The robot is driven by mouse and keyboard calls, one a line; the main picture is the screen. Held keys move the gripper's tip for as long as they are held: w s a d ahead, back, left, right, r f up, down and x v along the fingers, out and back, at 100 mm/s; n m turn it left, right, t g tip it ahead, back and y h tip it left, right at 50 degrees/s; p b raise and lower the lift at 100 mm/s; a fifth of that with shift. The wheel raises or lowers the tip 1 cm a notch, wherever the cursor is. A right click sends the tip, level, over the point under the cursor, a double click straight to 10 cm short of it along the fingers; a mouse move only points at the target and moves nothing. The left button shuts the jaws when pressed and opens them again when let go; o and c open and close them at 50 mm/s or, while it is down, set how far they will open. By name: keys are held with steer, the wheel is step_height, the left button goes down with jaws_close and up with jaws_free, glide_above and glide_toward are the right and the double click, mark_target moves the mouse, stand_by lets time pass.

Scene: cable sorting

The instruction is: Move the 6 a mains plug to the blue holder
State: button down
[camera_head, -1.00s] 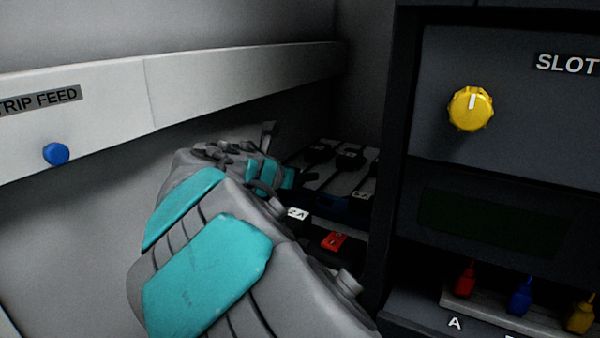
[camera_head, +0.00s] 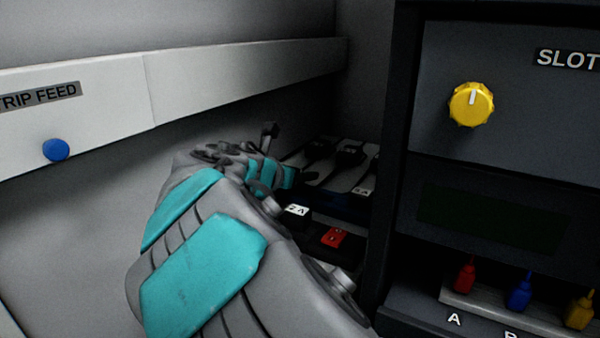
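My arm reaches from the bottom toward the back left of the dark recess. Its far end, where my gripper (camera_head: 269,133) seems to be, is small, dim and partly behind the arm, so its fingers and any held thing cannot be made out. Several black plugs (camera_head: 349,154) lie on a pale rack at the back. One light label (camera_head: 364,190) there is too small to read surely. I cannot tell which plug is the 6 A mains plug. A dark blue strip (camera_head: 345,206) below the rack may be the blue holder, partly hidden by shadow.
A black block with a white "2A" label (camera_head: 297,210) and one with a red label (camera_head: 334,237) sit right beside my arm. A dark cabinet with a yellow knob (camera_head: 471,104) bounds the right. A pale ledge with a blue button (camera_head: 56,150) runs along the left wall.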

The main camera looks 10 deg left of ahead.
steer(key=shift+f, duration=0.25)
stand_by(0.4)
jaws_free()
stand_by(0.4)
steer(key=shift+r, duration=0.1)
steer(key=shift+r, duration=3.4)
